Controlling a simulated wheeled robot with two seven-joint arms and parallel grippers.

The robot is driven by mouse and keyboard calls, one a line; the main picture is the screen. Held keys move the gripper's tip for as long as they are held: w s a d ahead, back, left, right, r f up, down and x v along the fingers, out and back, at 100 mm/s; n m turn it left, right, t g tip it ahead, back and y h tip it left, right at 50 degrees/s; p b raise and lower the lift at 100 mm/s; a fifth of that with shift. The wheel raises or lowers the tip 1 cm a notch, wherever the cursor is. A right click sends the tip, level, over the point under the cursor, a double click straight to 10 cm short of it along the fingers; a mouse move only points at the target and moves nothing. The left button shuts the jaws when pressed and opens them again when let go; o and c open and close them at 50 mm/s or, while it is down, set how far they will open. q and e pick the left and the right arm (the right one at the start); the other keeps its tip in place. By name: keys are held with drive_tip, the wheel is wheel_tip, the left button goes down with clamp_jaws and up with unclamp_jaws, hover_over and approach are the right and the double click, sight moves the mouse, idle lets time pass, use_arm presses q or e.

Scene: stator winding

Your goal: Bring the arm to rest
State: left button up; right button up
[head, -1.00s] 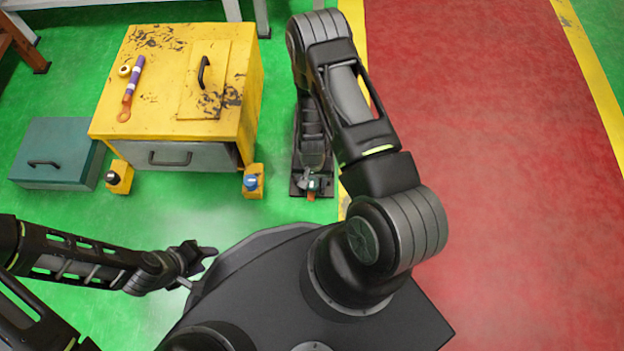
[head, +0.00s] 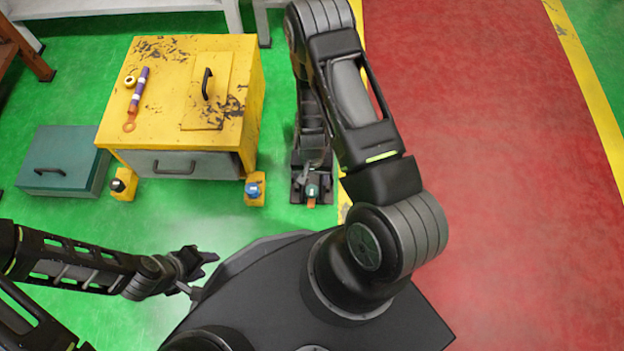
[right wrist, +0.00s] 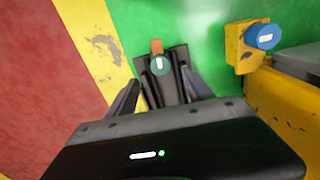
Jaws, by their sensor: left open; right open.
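My left gripper (head: 204,270) is open and empty at the lower left of the head view, above the green floor beside my own base. My right arm reaches up and away in the head view, then hangs down to the right of the yellow cabinet. My right gripper (right wrist: 159,77) is open, its two fingers spread in the right wrist view. Beyond and between them shows a black piece with a teal knob (right wrist: 161,65) and an orange tab (right wrist: 156,46). I cannot tell whether the fingers touch it.
The yellow cabinet (head: 170,100) carries a purple-and-orange tool (head: 138,95) and a yellow roll (head: 129,82). Yellow brackets with a black knob (head: 117,185) and a blue knob (head: 252,189) stand before it. A teal box (head: 62,165) is left. The red lane (head: 480,150) is clear.

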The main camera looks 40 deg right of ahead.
idle(0.6)
drive_tip(key=s+a+r+n+y+p, duration=0.1)
drive_tip(key=s+a+r+n, duration=0.2)
drive_tip(key=a, duration=0.4)
drive_tip(key=s+a+r+n+t+y, duration=0.1)
drive_tip(key=s+a+r+y, duration=0.1)
drive_tip(key=a+r, duration=0.3)
drive_tip(key=s+a+r+n+y+p, duration=0.1)
drive_tip(key=s+a+r+n, duration=0.15)
drive_tip(key=a, duration=0.55)
use_arm(q)
wheel_tip(320, 180, up, 31)
drive_tip(key=s+d+p, duration=0.1)
drive_tip(key=s+p, duration=0.1)
drive_tip(key=p, duration=2.6)
drive_tip(key=shift+d+f+g, duration=0.2)
drive_tip(key=shift+d+g, duration=0.1)
drive_tip(key=shift+d, duration=0.1)
use_arm(e)
wheel_tip(320, 180, up, 29)
drive_tip(key=s+a, duration=0.1)
drive_tip(key=s, duration=0.1)
drive_tip(key=shift+a, duration=0.15)
use_arm(q)
drive_tip(key=shift+f, duration=0.1)
use_arm(e)
drive_tip(key=shift+f+m, duration=0.2)
drive_tip(key=shift+m, duration=0.05)
